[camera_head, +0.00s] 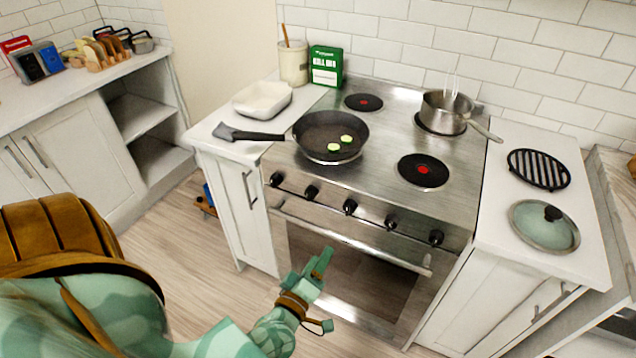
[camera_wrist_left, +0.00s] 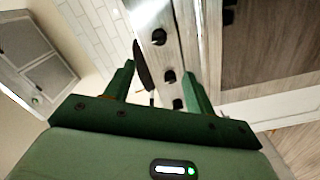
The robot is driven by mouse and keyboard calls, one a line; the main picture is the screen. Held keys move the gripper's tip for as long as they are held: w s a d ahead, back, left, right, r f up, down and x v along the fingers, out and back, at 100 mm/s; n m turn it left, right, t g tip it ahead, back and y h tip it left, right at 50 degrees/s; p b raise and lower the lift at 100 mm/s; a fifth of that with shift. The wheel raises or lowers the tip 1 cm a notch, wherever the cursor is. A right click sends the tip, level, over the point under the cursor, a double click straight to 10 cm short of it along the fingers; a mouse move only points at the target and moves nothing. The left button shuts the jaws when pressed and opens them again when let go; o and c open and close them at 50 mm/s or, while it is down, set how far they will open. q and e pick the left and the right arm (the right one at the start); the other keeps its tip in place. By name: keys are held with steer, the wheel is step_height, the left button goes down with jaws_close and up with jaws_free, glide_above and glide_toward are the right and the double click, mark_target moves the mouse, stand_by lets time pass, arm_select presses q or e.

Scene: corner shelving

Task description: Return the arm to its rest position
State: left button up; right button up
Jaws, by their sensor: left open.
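My left gripper (camera_head: 318,264) is in front of the oven door, below the row of knobs, at the end of my green left arm. In the left wrist view the two green fingers of the gripper (camera_wrist_left: 158,85) stand apart with nothing between them. The stove's knobs and part of the dark pan show beyond the fingers in that view. My right gripper is not in view.
A stove (camera_head: 385,130) carries a black pan (camera_head: 310,130) with green slices and a steel saucepan (camera_head: 447,112). The oven handle (camera_head: 350,240) sticks out near my gripper. A glass lid (camera_head: 540,228) lies on the right counter.

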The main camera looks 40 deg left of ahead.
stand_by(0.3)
arm_select(q)
steer(key=s+d+f+m+g+h, duration=0.35)
steer(key=s+f+m, duration=0.2)
steer(key=f, duration=0.45)
steer(key=s+d+f+m+g+h, duration=0.2)
steer(key=s+f+m+g, duration=0.3)
steer(key=f, duration=0.5)
steer(key=s+f+m+g, duration=0.4)
steer(key=s+f, duration=0.2)
steer(key=s, duration=0.7)
steer(key=s+a+f+m+g+y, duration=0.1)
steer(key=s+f+m+g, duration=0.3)
steer(key=s, duration=1)
step_height(320, 180, down, 3)
steer(key=shift+s+f, duration=0.15)
steer(key=shift+f, duration=0.05)
